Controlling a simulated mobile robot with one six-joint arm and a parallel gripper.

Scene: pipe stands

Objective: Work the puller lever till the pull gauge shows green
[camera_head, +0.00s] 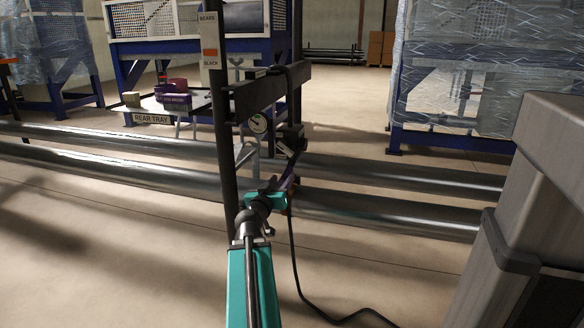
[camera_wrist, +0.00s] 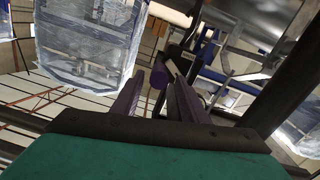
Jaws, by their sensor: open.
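The puller (camera_head: 291,134) is a dark block hanging under the black beam of the frame. A dark arm that looks like its lever (camera_head: 288,149) slopes down from it toward my gripper. A round pale dial (camera_head: 258,123), apparently the pull gauge, sits left of the puller; its colour reading is too small to tell. My gripper (camera_head: 280,184) is open, just below the puller. In the wrist view its purple fingers (camera_wrist: 155,100) stand apart. A purple rounded end (camera_wrist: 160,75) on a dark bar shows near the fingertips; I cannot tell whether it touches them.
Two long grey pipes (camera_head: 400,205) cross the floor behind my arm. A black upright post (camera_head: 224,150) stands close left of my gripper. A black cable (camera_head: 298,270) runs down to the floor. A labelled rear tray (camera_head: 160,119) holds several small blocks. Wrapped racks (camera_head: 460,80) stand at right.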

